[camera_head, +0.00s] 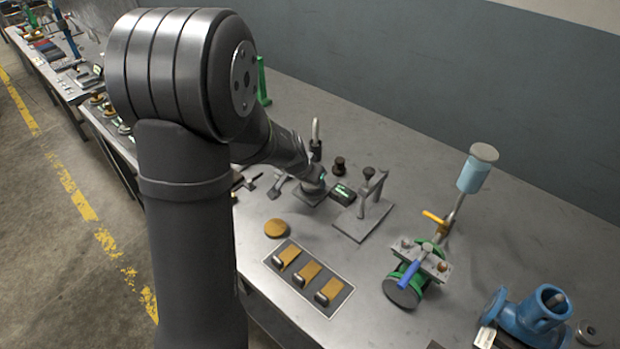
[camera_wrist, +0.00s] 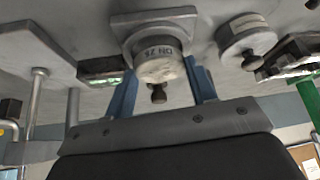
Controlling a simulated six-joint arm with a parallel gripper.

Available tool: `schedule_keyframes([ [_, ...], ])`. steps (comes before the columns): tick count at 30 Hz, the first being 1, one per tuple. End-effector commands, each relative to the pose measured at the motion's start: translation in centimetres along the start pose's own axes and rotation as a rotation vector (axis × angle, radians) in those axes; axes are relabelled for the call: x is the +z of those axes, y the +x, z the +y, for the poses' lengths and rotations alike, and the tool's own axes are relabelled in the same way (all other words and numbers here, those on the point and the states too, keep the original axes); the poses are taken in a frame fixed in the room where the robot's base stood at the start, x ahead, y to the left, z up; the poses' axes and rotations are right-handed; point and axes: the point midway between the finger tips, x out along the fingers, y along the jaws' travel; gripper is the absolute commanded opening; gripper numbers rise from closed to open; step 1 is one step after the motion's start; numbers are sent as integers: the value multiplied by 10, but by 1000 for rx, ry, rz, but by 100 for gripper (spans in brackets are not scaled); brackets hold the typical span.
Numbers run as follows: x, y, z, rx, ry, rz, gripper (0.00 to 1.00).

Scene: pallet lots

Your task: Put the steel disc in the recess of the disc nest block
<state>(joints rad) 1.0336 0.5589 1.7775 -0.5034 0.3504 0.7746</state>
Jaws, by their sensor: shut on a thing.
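My gripper (camera_wrist: 161,66) shows two blue fingers in the wrist view, closed on either side of a pale steel disc (camera_wrist: 160,70). The disc has a small dark knob on its top and the marking "DN 25" on its side. Just beyond it is a grey squarish block (camera_wrist: 178,19), apparently the disc nest block, with the disc overlapping it in the picture. I cannot tell whether the disc is down in the recess, and the recess is hidden. In the head view my arm reaches down to the block (camera_head: 308,197); the fingers and disc are too small to make out.
A second knobbed disc (camera_wrist: 245,40) stands to the right in the wrist view. A small box with a green display (camera_head: 342,193) and a grey plate with a stand (camera_head: 362,220) are close by.

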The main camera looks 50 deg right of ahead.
Motion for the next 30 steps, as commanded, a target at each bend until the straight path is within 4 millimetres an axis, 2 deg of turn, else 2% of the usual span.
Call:
schedule_keyframes([
  [11,4,8,0,-1,0,1,19],
  [12,4,8,0,0,0,0,55],
  [15,4,8,0,0,0,0,73],
  [25,3,6,0,-1,2,1,73],
  [30,-3,-11,0,-1,2,2,73],
])
